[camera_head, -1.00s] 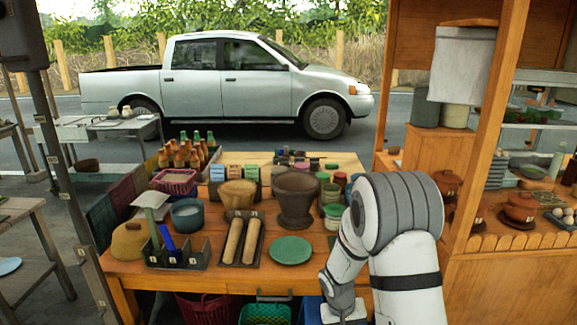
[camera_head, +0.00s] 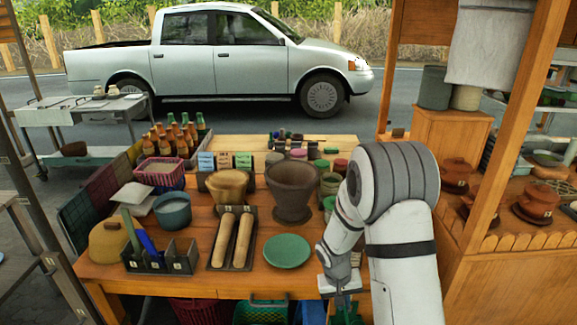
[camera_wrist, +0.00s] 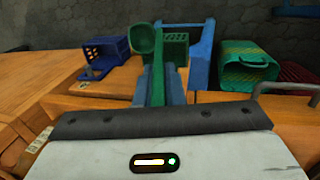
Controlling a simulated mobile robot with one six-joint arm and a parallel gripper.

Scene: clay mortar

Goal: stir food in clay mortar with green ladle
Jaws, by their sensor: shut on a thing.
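A dark brown mortar (camera_head: 292,196) stands upright near the middle of the table, with a smaller tan mortar (camera_head: 228,187) to its left. I cannot make out food inside either. My gripper (camera_head: 345,300) is low at the table's front edge, right of a green plate and well apart from the mortars. In the wrist view my gripper (camera_wrist: 163,80) is shut on the handle of a green ladle (camera_wrist: 144,40), whose round bowl points away from the wrist.
A tray with two pestles (camera_head: 228,240), a green plate (camera_head: 287,251) and a utensil rack (camera_head: 178,263) lie at the table front. Bottles (camera_head: 180,140) and jars (camera_head: 330,190) crowd behind.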

